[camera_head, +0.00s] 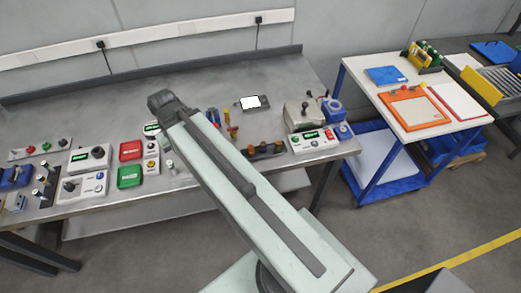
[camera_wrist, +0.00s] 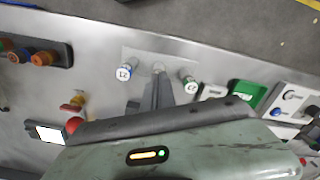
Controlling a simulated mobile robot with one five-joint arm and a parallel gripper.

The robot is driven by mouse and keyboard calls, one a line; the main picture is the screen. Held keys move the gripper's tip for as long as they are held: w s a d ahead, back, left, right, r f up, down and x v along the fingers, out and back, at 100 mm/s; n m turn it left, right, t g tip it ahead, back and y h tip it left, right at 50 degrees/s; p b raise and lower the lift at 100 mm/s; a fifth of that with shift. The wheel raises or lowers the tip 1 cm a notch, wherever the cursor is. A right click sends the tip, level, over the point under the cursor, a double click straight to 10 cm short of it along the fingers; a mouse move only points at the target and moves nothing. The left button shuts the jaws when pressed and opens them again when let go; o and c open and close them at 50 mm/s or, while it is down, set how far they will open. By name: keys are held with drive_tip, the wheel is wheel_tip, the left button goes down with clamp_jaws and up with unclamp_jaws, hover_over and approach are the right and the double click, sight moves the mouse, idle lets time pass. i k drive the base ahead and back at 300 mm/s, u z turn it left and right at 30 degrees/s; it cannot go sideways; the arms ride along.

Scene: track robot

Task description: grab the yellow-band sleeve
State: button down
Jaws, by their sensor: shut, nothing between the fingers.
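Small white sleeves stand on a pale plate near the bench edge in the wrist view. One has a blue-marked top (camera_wrist: 123,73) and stands left of my gripper; another has a dark or reddish mark (camera_wrist: 190,86) and stands right. A third pale sleeve (camera_wrist: 158,67) shows just beyond the fingertips, partly hidden by them. No yellow band can be made out clearly on any of them. My gripper (camera_wrist: 161,80) is shut and empty, pointing toward the middle sleeve; contact cannot be told. In the head view one small sleeve (camera_head: 171,168) shows beside my arm, which hides my gripper.
The grey bench (camera_head: 70,107) carries a green box (camera_head: 129,176), a red box (camera_head: 130,151), control boxes and a rack of dark and orange knobs (camera_head: 264,150). A blue-framed cart (camera_head: 345,100) stands at right.

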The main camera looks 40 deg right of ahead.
sight(250, 148)
drive_tip(key=z, duration=0.85)
drive_tip(key=i, duration=0.5)
drive_tip(key=u, duration=0.05)
drive_tip(key=k, duration=1)
drive_tip(key=u, duration=3.5)
drive_tip(key=k, duration=1.45)
